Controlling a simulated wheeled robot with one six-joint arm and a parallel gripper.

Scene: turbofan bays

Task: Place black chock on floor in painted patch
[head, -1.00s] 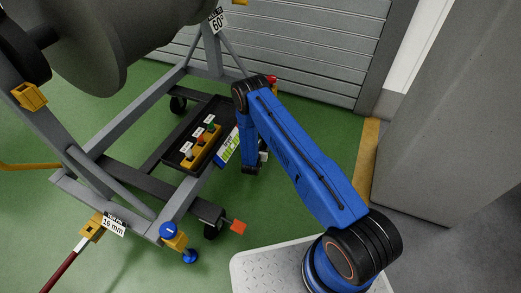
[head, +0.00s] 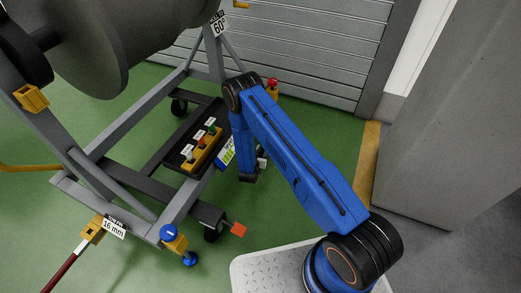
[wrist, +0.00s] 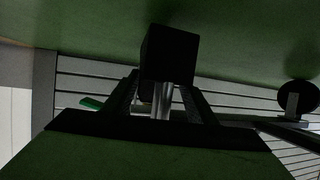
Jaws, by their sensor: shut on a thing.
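My gripper (wrist: 160,100) is shut on the black chock (wrist: 170,52), which shows as a dark block at the fingertips in the wrist view. In the head view my arm covers the chock and most of the gripper. I cannot make out a distinct painted patch in either view. A yellow painted strip (head: 369,160) lies on the floor at the right, along the grey wall.
A grey engine stand (head: 125,112) fills the left. A red-topped yellow item (head: 273,88) stands near the shutter (head: 310,50). Green floor (head: 315,125) is clear right of my arm.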

